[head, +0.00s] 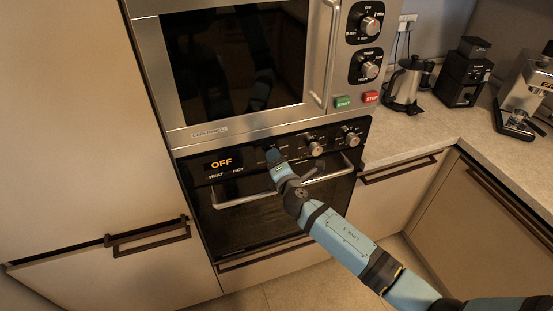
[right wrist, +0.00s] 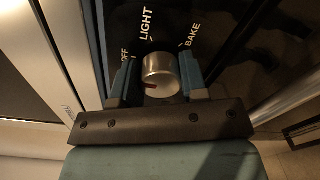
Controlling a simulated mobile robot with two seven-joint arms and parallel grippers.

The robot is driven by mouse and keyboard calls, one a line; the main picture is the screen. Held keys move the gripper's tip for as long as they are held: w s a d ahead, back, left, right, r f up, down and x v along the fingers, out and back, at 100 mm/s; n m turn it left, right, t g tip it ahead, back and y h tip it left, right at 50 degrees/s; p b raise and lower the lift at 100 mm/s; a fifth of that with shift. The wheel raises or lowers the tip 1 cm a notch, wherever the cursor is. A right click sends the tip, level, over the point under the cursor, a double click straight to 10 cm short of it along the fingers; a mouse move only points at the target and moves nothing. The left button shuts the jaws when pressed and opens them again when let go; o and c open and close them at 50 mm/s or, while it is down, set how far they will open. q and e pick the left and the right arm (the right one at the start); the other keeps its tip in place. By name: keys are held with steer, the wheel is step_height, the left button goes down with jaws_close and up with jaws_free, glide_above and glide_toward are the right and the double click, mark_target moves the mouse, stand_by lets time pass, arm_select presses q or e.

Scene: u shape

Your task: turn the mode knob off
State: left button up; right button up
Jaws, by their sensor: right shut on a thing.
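The mode knob (right wrist: 160,68) is a round silver knob with the words OFF, LIGHT and BAKE printed around it in the right wrist view. Its red mark shows on the left part of its face, on the same side as the word OFF; its exact setting is hard to tell. My right gripper (right wrist: 158,82) is shut on the knob, one finger on each side. In the head view my right gripper (head: 273,157) is at the oven's black control panel (head: 190,166) and hides this knob. My left gripper is not in view.
Two more oven knobs (head: 316,149) (head: 350,139) sit to the right on the panel. An orange OFF display (head: 221,162) is to the left. The oven handle (head: 330,173) runs below, and a microwave (head: 232,122) is above. A kettle (head: 406,84) stands on the counter.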

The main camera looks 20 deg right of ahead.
steer(key=shift+n, duration=0.4)
steer(key=o, duration=0.9)
steer(key=s+b, duration=0.1)
steer(key=s, duration=0.6)
steer(key=s+b, duration=0.1)
steer(key=s, duration=0.5)
steer(key=shift+s+d+r, duration=0.15)
steer(key=shift+s, duration=0.25)
